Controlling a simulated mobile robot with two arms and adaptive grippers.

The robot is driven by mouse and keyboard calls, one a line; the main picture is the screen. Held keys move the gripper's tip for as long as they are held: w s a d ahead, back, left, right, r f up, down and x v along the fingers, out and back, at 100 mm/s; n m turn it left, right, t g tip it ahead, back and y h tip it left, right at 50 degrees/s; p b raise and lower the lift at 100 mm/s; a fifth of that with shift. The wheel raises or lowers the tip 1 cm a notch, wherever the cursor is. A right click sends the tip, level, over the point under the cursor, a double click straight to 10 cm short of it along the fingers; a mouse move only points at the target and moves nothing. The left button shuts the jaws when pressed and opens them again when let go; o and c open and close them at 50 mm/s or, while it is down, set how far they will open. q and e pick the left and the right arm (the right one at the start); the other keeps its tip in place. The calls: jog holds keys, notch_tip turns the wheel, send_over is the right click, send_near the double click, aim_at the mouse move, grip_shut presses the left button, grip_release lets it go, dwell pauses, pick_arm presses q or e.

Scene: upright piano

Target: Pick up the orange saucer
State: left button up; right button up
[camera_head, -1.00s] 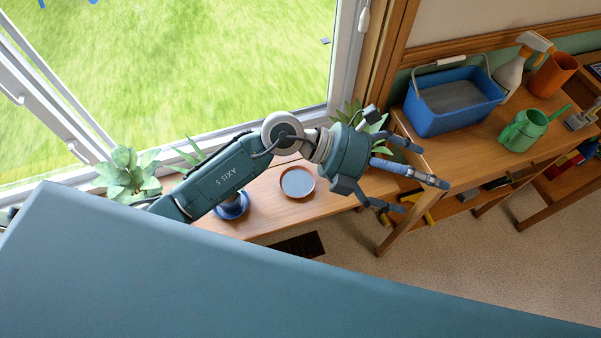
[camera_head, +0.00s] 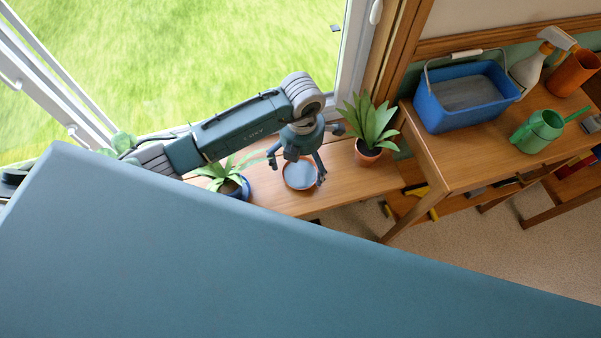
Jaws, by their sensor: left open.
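The orange saucer (camera_head: 301,186) lies on the wooden bench (camera_head: 345,183) below the window, its inside greyish blue and its rim orange-brown. My left gripper (camera_head: 297,177) is open and points down over the saucer. Its fingers are spread around the saucer's far part, one at the left and one by the right rim. The gripper hides the saucer's far edge. I cannot tell whether any finger touches it. My right gripper is out of view.
A potted plant (camera_head: 371,128) stands right of the saucer, and another in a blue pot (camera_head: 233,188) stands close on the left. A higher table (camera_head: 459,165) at the right holds a blue bucket (camera_head: 440,112), a green watering can (camera_head: 537,133) and a spray bottle (camera_head: 533,65).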

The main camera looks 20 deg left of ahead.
aim_at(300, 175)
pick_arm(q)
jog(key=f, duration=0.5)
jog(key=shift+a, duration=0.2)
jog(key=c, duration=1.2)
